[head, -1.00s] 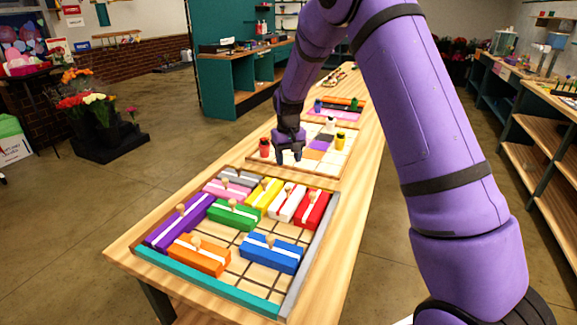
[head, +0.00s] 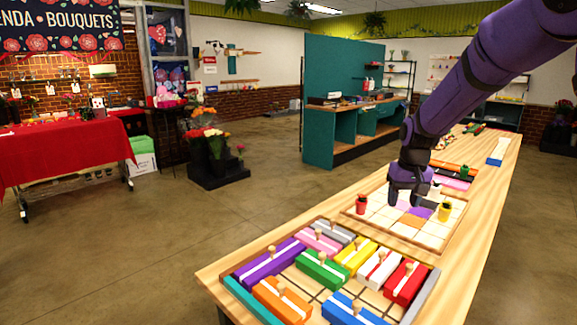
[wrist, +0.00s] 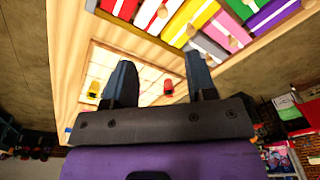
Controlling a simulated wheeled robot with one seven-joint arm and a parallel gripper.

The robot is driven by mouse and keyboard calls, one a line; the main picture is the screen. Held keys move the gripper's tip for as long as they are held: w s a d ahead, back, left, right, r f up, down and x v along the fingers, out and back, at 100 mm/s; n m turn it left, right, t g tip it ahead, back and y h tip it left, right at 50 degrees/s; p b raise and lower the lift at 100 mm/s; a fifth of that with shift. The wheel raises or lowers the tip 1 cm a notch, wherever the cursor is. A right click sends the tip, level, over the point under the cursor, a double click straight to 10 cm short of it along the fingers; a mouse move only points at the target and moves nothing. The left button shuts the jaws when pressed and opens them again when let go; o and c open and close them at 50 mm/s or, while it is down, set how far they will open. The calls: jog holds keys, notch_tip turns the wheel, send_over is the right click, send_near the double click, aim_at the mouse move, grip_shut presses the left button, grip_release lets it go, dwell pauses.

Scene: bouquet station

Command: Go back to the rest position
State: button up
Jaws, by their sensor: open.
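My gripper (head: 408,196) hangs above the tiled board (head: 381,236) on the long wooden table, with its fingers pointing down. In the wrist view its two fingers (wrist: 156,85) stand apart with nothing between them, so it is open and empty. A red piece (head: 361,205) stands on the board to the left of the gripper. A yellow piece (head: 444,211) stands to its right. In the wrist view the yellow piece (wrist: 94,88) and the red piece (wrist: 168,87) also show on the board. My arm hides part of the table behind.
A tray (head: 241,300) of coloured blocks with knobs, several of them, fills the table's near end. Smaller items and a blue-white block (head: 497,155) lie farther along. A teal shelf unit (head: 345,110), flower stand (head: 215,170) and red-covered table (head: 62,152) stand left. The floor between is open.

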jog(key=s+r+t, duration=0.2)
jog(key=s+r, duration=0.6)
jog(key=s, duration=0.5)
jog(key=s+r+t, duration=0.1)
jog(key=s+r, duration=0.6)
jog(key=s, duration=0.5)
jog(key=s+f+t, duration=0.1)
jog(key=s, duration=0.9)
jog(key=shift+s, duration=0.25)
